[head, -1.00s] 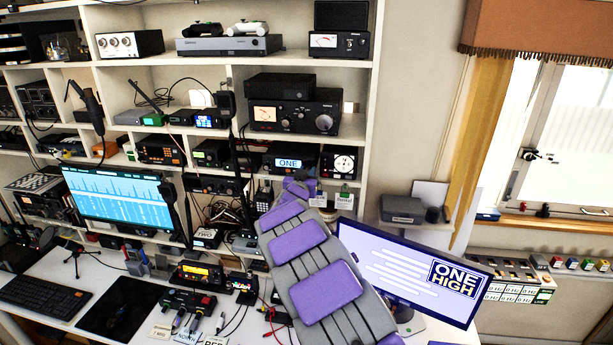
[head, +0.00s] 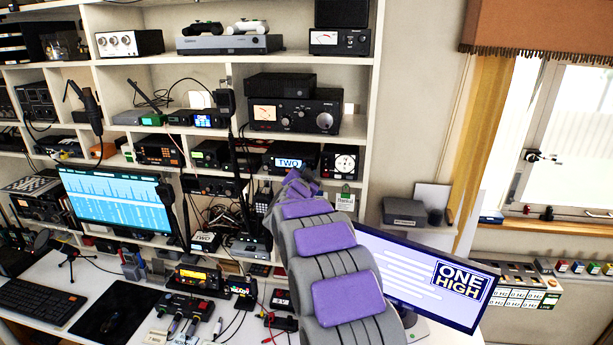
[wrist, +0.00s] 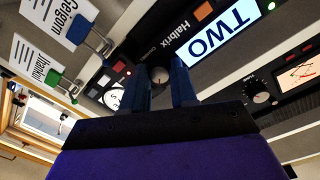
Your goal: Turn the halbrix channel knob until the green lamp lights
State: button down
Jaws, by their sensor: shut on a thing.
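The Halbrix radio (wrist: 158,22) fills the upper middle of the wrist view, seen tilted. Its lit display (wrist: 215,42) reads TWO; the same display shows in the head view (head: 289,162) on the shelf. The round grey channel knob (wrist: 160,74) sits below the Halbrix name. My gripper (wrist: 160,84) has its two blue fingers on either side of the knob, shut on it. In the head view my arm hides the knob and the fingers.
A meter unit with a round dial (head: 340,162) stands right of the Halbrix. Another radio with a knob (wrist: 258,92) is close in the wrist view. Paper tags hang from clips (wrist: 57,22). A tilted monitor (head: 415,278) reading ONE HIGH stands near my arm.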

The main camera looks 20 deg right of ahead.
jog(key=shift+f, duration=0.1)
dwell(0.3)
jog(key=c, duration=0.9)
grip_release()
jog(key=shift+s+a, duration=0.1)
jog(key=v, duration=1.7)
jog(key=shift+p, duration=0.35)
